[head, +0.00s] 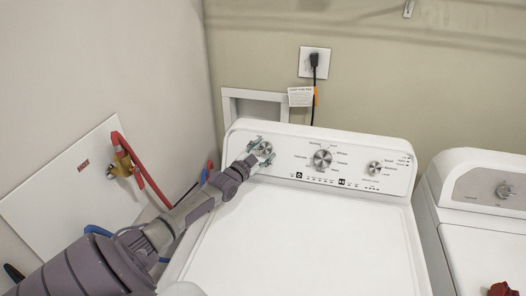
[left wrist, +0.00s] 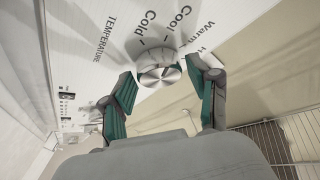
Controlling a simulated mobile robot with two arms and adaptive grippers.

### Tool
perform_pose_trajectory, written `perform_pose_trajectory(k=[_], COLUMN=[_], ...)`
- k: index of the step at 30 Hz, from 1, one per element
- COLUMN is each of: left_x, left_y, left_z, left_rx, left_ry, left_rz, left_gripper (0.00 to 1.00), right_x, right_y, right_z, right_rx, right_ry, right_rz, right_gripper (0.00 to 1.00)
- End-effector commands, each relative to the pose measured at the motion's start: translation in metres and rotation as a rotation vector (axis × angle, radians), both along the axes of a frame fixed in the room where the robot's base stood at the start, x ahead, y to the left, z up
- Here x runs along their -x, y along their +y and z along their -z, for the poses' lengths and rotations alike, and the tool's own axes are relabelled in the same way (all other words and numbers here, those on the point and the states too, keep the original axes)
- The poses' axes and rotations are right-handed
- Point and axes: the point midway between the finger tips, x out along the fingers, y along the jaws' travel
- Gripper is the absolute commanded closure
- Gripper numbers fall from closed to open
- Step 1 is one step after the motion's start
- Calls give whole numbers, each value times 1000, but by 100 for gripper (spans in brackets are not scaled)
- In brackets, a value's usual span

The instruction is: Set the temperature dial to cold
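The temperature dial is a silver knob (left wrist: 160,76) on the washer's white control panel, with the labels Cold, Cool and Warm printed around it in the left wrist view. In the head view the dial (head: 266,148) is the leftmost knob on the panel. My left gripper (left wrist: 165,92) is open, its two green-padded fingers on either side of the dial with gaps visible. In the head view my left gripper (head: 261,151) is at the dial. I cannot tell which label the dial points to. My right gripper is not in view.
The washer's panel also has a large middle knob (head: 322,159) and a right knob (head: 374,168). The white washer lid (head: 300,240) is clear. A second machine (head: 490,215) stands at right, with a red item (head: 502,289) on it. Red and blue hoses hang at the left wall.

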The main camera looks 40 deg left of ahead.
Motion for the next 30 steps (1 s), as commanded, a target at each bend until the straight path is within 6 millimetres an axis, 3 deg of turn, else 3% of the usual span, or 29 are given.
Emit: perform_pose_trajectory(k=[1, 7, 17, 30], left_x=[0, 0, 0, -1], left_y=[0, 0, -1, -4], left_z=[0, 0, 0, 1], left_rx=[0, 0, 45, 297], left_ry=[0, 0, -24, -160], left_rz=[0, 0, -24, -163], left_gripper=[54, 87, 87, 87], right_x=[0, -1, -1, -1], right_y=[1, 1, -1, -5], right_z=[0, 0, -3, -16], right_rx=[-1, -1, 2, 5], right_ry=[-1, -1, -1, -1], right_rz=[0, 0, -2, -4], right_gripper=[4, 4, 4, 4])
